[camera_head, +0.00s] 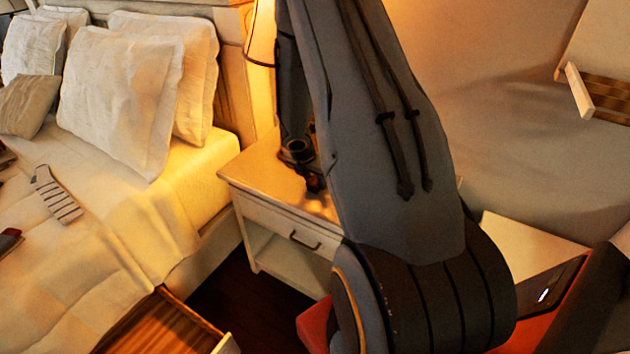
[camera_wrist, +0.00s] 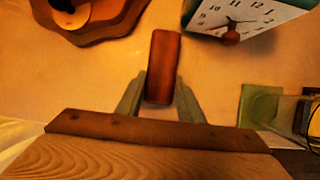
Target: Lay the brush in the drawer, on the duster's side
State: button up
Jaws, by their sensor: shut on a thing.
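My gripper (camera_wrist: 163,82) is shut on a reddish-brown block-shaped piece, the brush (camera_wrist: 164,58), which stands out between its two grey-green fingers in the wrist view. The rest of the brush is hidden. In the head view my gripper (camera_head: 314,184) is over the nightstand top, partly behind my arm, and the brush cannot be made out there. An open drawer (camera_head: 165,327) with a striped wooden inside shows at the bottom left, beside the bed; only part of it is in view. I cannot see the duster in either view.
A white nightstand (camera_head: 270,212) stands right of the bed (camera_head: 70,250). In the wrist view a clock (camera_wrist: 245,17), a wavy brown base (camera_wrist: 105,27) and a glass (camera_wrist: 294,112) surround my gripper. A lamp (camera_head: 262,35) stands behind. Dark floor lies between drawer and nightstand.

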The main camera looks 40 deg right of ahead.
jog(key=shift+f, duration=0.1)
jog(key=o, duration=0.7)
jog(key=shift+c, duration=0.2)
jog(key=o, duration=0.4)
jog(key=shift+o, duration=0.2)
